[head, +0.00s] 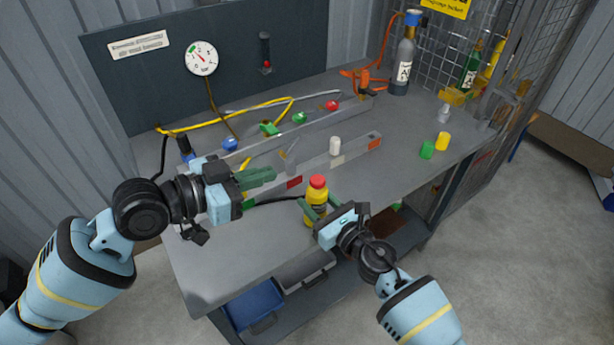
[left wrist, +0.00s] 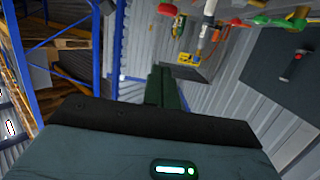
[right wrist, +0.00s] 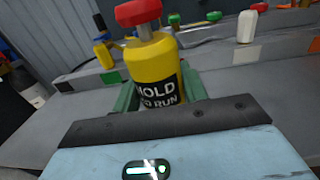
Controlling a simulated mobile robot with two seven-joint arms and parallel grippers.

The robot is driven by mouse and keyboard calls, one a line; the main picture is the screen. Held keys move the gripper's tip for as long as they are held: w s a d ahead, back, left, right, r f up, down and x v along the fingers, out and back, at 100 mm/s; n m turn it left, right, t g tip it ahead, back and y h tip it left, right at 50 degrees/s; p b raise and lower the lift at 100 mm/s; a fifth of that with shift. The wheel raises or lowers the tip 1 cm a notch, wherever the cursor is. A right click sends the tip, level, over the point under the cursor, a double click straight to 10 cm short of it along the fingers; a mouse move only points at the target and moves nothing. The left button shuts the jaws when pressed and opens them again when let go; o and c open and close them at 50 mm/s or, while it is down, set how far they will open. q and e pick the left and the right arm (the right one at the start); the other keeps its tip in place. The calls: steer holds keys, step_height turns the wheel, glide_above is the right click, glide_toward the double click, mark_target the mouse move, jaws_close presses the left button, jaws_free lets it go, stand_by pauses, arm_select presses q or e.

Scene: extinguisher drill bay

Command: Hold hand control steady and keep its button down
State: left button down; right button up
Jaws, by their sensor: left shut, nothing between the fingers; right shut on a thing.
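The hand control is a yellow cylinder (head: 316,192) with a black label and a red button (head: 318,181) on top. My right gripper (head: 319,209) is shut around its body and holds it upright near the bench's front edge. In the right wrist view the yellow body (right wrist: 152,65) sits between the green fingers, and the red button (right wrist: 138,11) stands up on a pale stem. My left gripper (head: 274,174) is shut and empty, left of the hand control and apart from the button. The left wrist view shows its fingers together (left wrist: 166,84), with no hand control visible.
Two grey rails (head: 335,157) with coloured knobs lie across the grey bench (head: 215,262). A pressure gauge (head: 201,58) is on the back panel. A grey bottle (head: 403,65) stands at the back right. Yellow (head: 442,141) and green (head: 427,150) pieces sit at the right.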

stand_by(0.3)
arm_select(q)
glide_above(311, 185)
steer(key=a, duration=0.1)
step_height(311, 185, down, 2)
steer(key=shift+s+d+f, duration=0.1)
steer(key=shift+s+f, duration=0.05)
steer(key=shift+f, duration=0.95)
steer(key=shift+s+f, duration=0.15)
steer(key=shift+f, duration=0.9)
steer(key=shift+f, duration=1.2)
stand_by(1.2)
